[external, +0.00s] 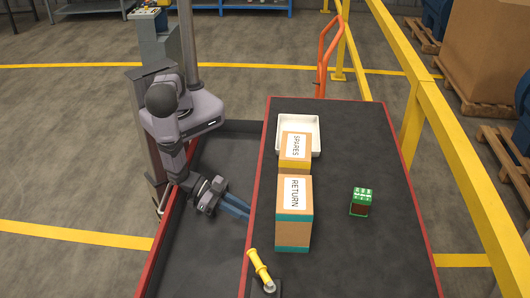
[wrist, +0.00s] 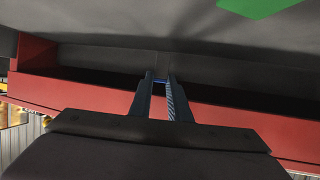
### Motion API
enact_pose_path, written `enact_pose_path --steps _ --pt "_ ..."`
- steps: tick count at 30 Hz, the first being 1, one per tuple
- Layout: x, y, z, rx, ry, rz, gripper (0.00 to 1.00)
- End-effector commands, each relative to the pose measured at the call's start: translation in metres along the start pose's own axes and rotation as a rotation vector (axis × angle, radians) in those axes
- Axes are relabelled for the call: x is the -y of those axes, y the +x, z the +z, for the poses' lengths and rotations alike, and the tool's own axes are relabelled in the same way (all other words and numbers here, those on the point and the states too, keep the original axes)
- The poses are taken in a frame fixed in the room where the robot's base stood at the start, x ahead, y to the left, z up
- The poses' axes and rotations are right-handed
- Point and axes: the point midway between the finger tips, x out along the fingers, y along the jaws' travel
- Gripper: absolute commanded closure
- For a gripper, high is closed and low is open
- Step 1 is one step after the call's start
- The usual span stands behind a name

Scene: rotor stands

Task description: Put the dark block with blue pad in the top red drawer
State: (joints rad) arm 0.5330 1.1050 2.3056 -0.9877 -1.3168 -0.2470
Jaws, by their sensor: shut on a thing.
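My gripper (external: 247,211) reaches in low from the left over the open red-walled drawer (external: 168,245), close to the cart top's left edge. In the wrist view, my gripper (wrist: 160,78) is shut, with its fingers crossing above the red drawer wall (wrist: 75,95) toward the dark interior. A small blue patch, which looks like the pad of the dark block (wrist: 159,82), shows between the fingertips. The rest of the block is hard to tell from the dark background, and it is hidden in the external view.
The cart top's right side is mostly clear.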

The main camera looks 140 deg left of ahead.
Motion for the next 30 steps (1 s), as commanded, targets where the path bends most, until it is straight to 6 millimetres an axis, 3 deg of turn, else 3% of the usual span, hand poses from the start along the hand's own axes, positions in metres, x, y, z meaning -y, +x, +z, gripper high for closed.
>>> enact_pose_path --steps 6,15,30 --pt "-0.001 0.000 0.002 -0.002 -0.062 -0.136 1.00" --pt "0.012 -0.020 0.004 -0.001 -0.124 -0.296 1.00" --pt "0.024 -0.040 0.005 -0.002 -0.157 -0.386 1.00"
